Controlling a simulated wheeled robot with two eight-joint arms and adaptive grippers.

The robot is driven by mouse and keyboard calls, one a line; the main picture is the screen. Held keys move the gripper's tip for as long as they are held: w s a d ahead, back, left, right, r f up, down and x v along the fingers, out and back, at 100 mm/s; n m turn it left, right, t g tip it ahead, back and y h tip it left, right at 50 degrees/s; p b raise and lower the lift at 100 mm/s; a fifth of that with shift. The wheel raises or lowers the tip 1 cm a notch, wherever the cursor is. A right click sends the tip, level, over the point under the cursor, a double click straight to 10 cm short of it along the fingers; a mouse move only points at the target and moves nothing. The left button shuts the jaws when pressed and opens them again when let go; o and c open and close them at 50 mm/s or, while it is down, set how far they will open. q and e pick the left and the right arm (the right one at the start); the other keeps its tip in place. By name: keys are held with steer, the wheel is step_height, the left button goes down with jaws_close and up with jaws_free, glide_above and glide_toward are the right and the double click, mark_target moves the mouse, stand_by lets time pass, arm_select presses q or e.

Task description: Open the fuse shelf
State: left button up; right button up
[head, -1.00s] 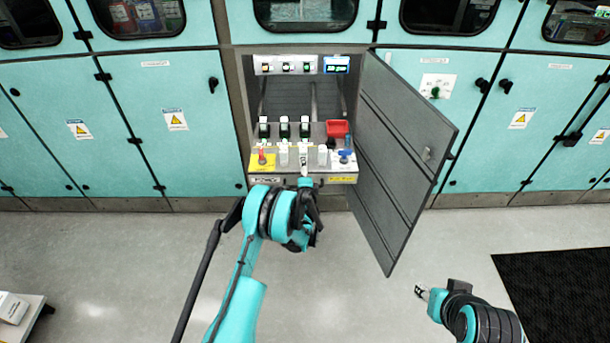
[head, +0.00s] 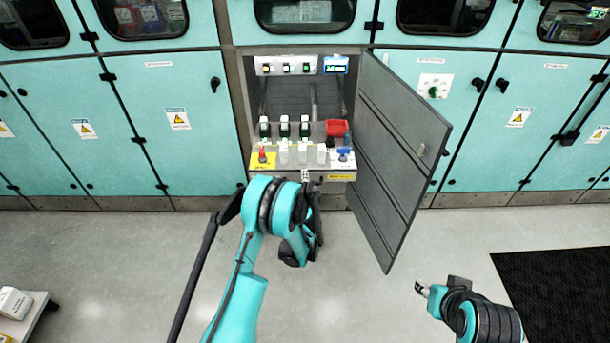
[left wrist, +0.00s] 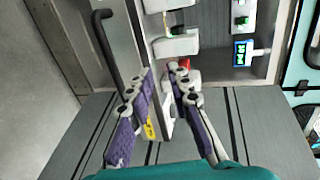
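The fuse shelf (head: 262,175) sits low in the open cabinet bay, its front ledge facing me. Its top carries several fuse modules, a red knob on a yellow patch, a blue knob and a red tray. My left gripper (head: 306,176) is at the front edge of the shelf. In the left wrist view its fingers (left wrist: 164,74) are apart with nothing held between them. A black bar handle (left wrist: 103,45) on the grey shelf front lies to the left of the fingers, apart from them. My right gripper (head: 420,288) is low at the right, away from the shelf; its fingers are too small to judge.
The grey cabinet door (head: 400,150) stands swung open to the right of the shelf. Teal cabinets line the wall on both sides. The floor (head: 360,300) in front is clear, with a black mat (head: 560,290) at right and a small table (head: 22,322) at lower left.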

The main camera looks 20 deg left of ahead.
arm_select(q)
steer(key=shift+s+r, duration=0.25)
steer(key=shift+s, duration=0.35)
steer(key=shift+s+r, duration=0.2)
steer(key=shift+s, duration=0.4)
